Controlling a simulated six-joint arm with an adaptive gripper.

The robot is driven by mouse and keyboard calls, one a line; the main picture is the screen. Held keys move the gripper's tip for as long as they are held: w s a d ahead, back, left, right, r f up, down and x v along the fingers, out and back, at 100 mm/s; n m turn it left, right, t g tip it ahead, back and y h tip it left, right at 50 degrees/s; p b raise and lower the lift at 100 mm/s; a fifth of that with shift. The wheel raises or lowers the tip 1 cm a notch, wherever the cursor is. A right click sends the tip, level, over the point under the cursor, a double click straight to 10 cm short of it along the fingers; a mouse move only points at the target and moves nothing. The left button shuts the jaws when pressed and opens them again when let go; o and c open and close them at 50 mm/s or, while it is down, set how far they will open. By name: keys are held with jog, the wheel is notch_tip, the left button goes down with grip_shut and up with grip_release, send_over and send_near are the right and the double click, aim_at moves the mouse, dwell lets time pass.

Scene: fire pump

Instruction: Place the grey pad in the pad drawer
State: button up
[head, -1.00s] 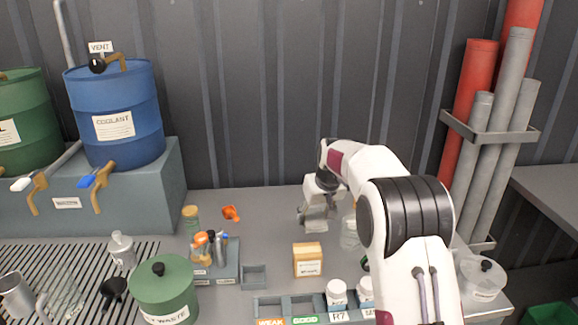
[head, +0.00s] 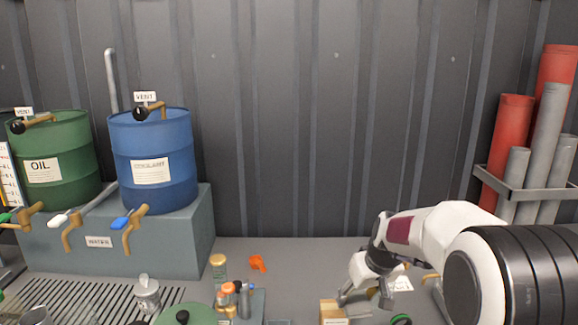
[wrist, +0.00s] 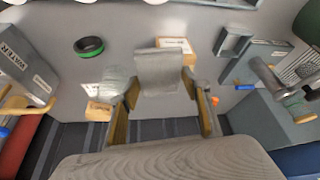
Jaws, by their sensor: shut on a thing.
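The grey pad (wrist: 160,72) shows in the wrist view as a flat ribbed grey piece between the two fingertips of my gripper (wrist: 161,88). My gripper is shut on it. In the head view my gripper (head: 366,296) points down over the bench, right of a cream box (head: 332,313); I cannot make out the pad there. A small open grey compartment (wrist: 234,43) shows at the upper right of the wrist view. Its label is unreadable, so I cannot tell if it is the pad drawer.
A clear jar (wrist: 118,82) stands close to one finger. A black and green ring (wrist: 89,46) lies on the bench. Bottles and pens (head: 232,297) stand left of the cream box. Blue (head: 152,165) and green (head: 55,165) drums stand at the back left. Bare bench lies behind the box.

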jog(key=s, duration=1)
jog(key=shift+s+d+f, duration=0.2)
jog(key=shift+d, duration=0.1)
jog(key=shift+m, duration=0.4)
jog(key=shift+d+h, duration=0.15)
jog(key=shift+h, duration=0.15)
jog(key=shift+s+d+f+m+h, duration=0.15)
jog(key=shift+d+m+h, duration=0.3)
jog(key=shift+m, duration=0.6)
jog(key=shift+s+d+f+m+h, duration=0.1)
jog(key=shift+d+m+h, duration=0.35)
jog(key=shift+m, duration=0.6)
jog(key=shift+d+m+h, duration=0.3)
jog(key=shift+m, duration=0.6)
jog(key=shift+m, duration=0.3)
